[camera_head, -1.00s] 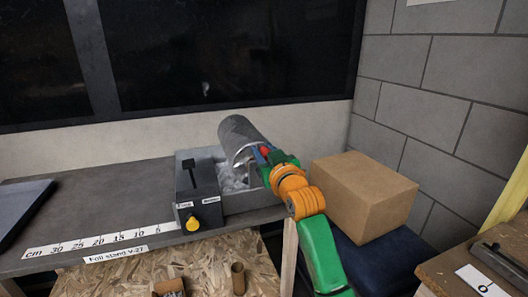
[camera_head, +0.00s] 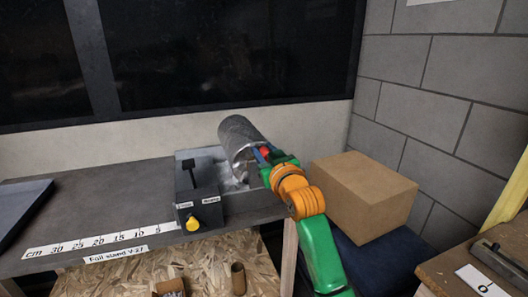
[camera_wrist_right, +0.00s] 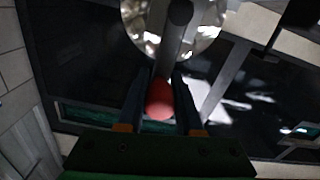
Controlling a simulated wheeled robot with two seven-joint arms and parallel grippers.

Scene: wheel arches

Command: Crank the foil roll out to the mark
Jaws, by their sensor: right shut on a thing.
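The silvery foil roll (camera_head: 238,133) sits tilted in the grey foil stand (camera_head: 238,202) on the bench. My right gripper (camera_head: 264,154) is at the roll's near right end, shut on the crank's red knob (camera_head: 265,152). In the right wrist view the red knob (camera_wrist_right: 159,103) sits between the two fingers, and the dark crank arm (camera_wrist_right: 176,35) runs up in front of the roll's shiny end (camera_wrist_right: 205,28). A cm scale strip (camera_head: 95,241) lies along the bench edge left of the stand. No foil shows over the scale. My left gripper is out of view.
A dark block with a yellow knob (camera_head: 192,224) and two small labels stands at the stand's left side. A cardboard box (camera_head: 365,195) is close right of my right arm. A dark tray (camera_head: 20,212) lies at the far left. The bench between is clear.

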